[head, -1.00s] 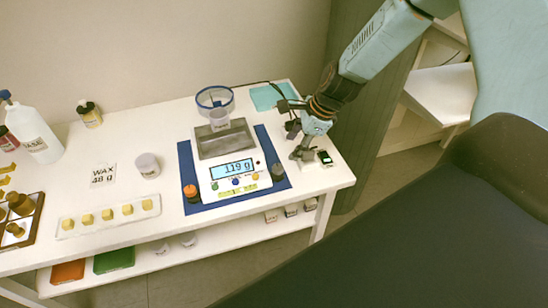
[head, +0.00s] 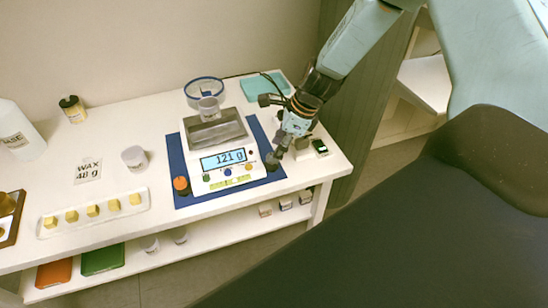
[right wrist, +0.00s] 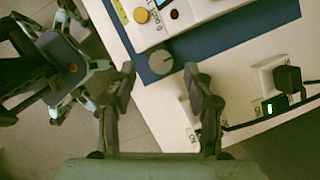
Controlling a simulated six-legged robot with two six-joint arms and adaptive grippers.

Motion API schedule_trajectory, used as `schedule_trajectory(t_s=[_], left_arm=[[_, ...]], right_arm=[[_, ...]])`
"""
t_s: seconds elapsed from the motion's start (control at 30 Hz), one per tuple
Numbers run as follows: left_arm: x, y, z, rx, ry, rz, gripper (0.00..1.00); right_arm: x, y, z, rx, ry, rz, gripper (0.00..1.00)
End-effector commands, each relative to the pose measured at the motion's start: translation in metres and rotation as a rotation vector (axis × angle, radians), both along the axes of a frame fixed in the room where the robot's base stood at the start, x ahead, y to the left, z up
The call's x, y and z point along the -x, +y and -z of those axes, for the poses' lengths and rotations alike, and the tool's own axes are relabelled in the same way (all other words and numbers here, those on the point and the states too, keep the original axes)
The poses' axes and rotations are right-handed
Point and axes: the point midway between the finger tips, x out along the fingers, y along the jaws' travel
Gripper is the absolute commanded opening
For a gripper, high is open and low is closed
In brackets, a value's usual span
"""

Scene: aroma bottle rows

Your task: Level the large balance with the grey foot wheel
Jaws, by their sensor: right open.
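The large white balance (head: 215,162) stands on a blue mat (head: 180,160), its display reading 121 g. Its grey foot wheel (head: 272,163) is at the front right corner, and an orange wheel (head: 181,185) is at the front left. My right gripper (head: 279,150) is open, pointing down at the grey wheel. In the right wrist view the grey wheel (right wrist: 160,62) lies between the tips of the open right gripper (right wrist: 160,74); I see no clear contact. A gripper-like part of mine, apparently the left gripper (right wrist: 75,80), hangs over the floor; its jaws are unclear. I cannot make out a level bubble.
A small switch box (head: 320,147) with a cable is right of the balance. A clear cup (head: 208,108) is at the pan's back, near a blue-rimmed dish (head: 204,91). A white cup (head: 134,158) and a tray of yellow cubes (head: 93,211) stand left.

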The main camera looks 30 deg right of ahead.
Motion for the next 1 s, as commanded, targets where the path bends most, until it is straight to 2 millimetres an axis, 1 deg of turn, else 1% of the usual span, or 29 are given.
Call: schedule_trajectory(t_s=[0.03,0.23,0.4,0.7,1.0], left_arm=[[0.0,0.0,0.008,0.0,0.0,0.0,0.4],[0.0,0.0,0.02,0.0,0.0,0.0,0.4],[0.0,0.0,0.023,0.0,0.0,0.0,0.4],[0.0,0.0,0.023,0.0,0.0,0.0,0.4],[0.0,0.0,0.023,0.0,0.0,0.0,0.4]], right_arm=[[-0.001,0.002,0.009,0.001,0.0,-0.001,0.52],[-0.006,0.006,0.023,0.0,0.001,0.0,0.52],[-0.007,0.008,0.027,0.0,0.0,0.0,0.52],[-0.008,0.008,0.027,0.0,0.0,0.0,0.52],[-0.008,0.008,0.026,-0.001,0.001,0.0,0.27]])
